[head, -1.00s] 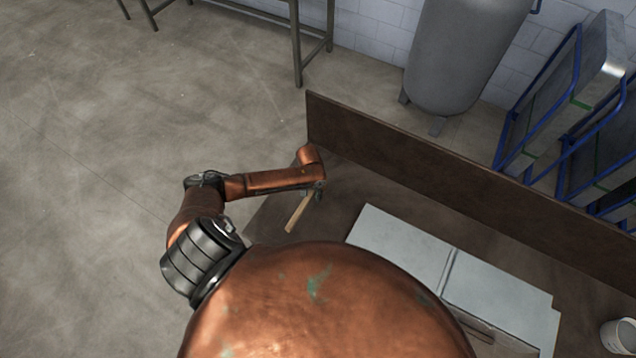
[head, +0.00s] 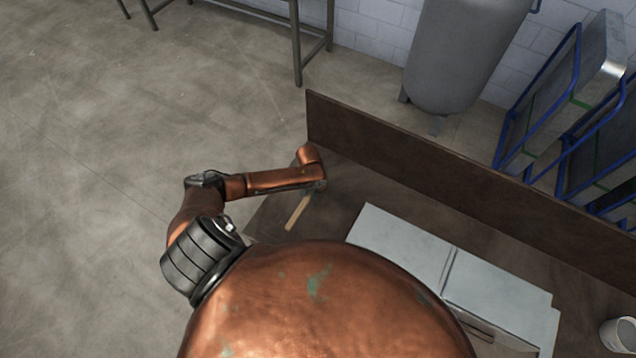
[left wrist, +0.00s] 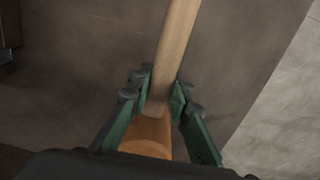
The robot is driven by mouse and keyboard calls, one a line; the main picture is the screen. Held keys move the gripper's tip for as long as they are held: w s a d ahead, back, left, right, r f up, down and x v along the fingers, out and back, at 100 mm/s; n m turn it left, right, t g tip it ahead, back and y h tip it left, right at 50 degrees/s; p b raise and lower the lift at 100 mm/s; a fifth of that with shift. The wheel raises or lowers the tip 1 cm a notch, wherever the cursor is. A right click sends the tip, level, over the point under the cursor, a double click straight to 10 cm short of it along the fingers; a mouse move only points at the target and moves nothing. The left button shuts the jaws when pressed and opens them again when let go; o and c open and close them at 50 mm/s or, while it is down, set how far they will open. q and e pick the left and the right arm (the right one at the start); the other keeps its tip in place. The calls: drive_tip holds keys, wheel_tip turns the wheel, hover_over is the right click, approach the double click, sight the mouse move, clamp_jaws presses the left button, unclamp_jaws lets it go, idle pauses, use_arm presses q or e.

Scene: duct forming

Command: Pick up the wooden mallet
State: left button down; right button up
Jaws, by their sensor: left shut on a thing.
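The wooden mallet lies on the brown bench, its pale handle (head: 298,212) slanting down-left from under my left gripper in the head view. My left gripper (head: 314,188) is above the bench near its back-left corner. In the left wrist view the handle (left wrist: 174,50) runs up from between the green fingers of the left gripper (left wrist: 158,98). An orange-brown part, likely the mallet head (left wrist: 148,136), shows below the fingers. The fingers are shut on the mallet where handle and head meet. My right gripper is not in view.
Grey sheet metal (head: 400,245) lies on the bench to the right of the mallet. A raised brown board (head: 420,170) runs along the bench's back edge. A white bucket (head: 618,335) stands at the far right. Bare bench surrounds the handle.

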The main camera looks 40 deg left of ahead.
use_arm(q)
drive_tip(key=shift+w, duration=0.1)
idle(0.3)
drive_tip(key=shift+r, duration=0.4)
wheel_tip(320, 180, up, 2)
drive_tip(key=shift+r+b, duration=0.25)
drive_tip(key=shift+b, duration=0.25)
drive_tip(key=s+d+r+b, duration=0.1)
drive_tip(key=s+d+r, duration=0.7)
drive_tip(key=s, duration=0.3)
drive_tip(key=shift+d+r, duration=0.3)
drive_tip(key=shift+r, duration=0.6)
drive_tip(key=shift+s, duration=0.1)
drive_tip(key=c, duration=2.4)
unclamp_jaws()
clamp_jaws()
